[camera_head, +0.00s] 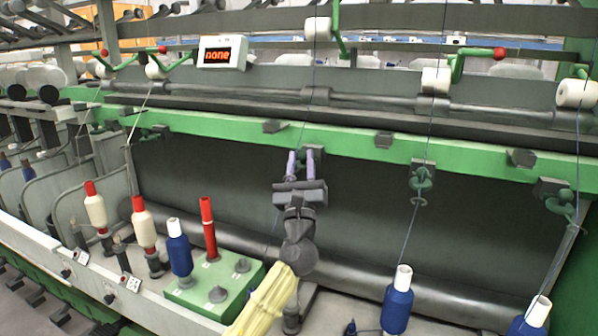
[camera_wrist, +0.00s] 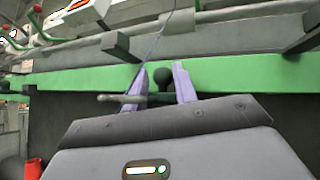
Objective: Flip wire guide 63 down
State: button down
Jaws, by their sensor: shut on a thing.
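My gripper (camera_head: 301,166) is raised to the green rail, with its two lilac fingers pointing up at a dark bracket (camera_head: 314,150). In the wrist view the fingers of my gripper (camera_wrist: 160,84) stand on either side of a dark rounded piece, and a thin grey rod of the wire guide (camera_wrist: 112,98) sticks out past the left finger. The jaws are shut on this wire guide. Most of it is hidden by the fingers, so its tilt is hard to tell. No number 63 is legible. A thread runs down past the fingers.
Other green wire guides (camera_head: 420,180) hang from the green rail (camera_head: 350,150) to the right. Blue bobbins (camera_head: 397,302) stand below right. A green box (camera_head: 213,290) with a red tube (camera_head: 208,228) is below left. A small display (camera_head: 221,53) reads "none".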

jog(key=shift+d+f, duration=0.35)
jog(key=shift+d, duration=0.1)
jog(key=c, duration=1.2)
grip_release()
jog(key=shift+a+r, duration=0.1)
jog(key=shift+a, duration=0.05)
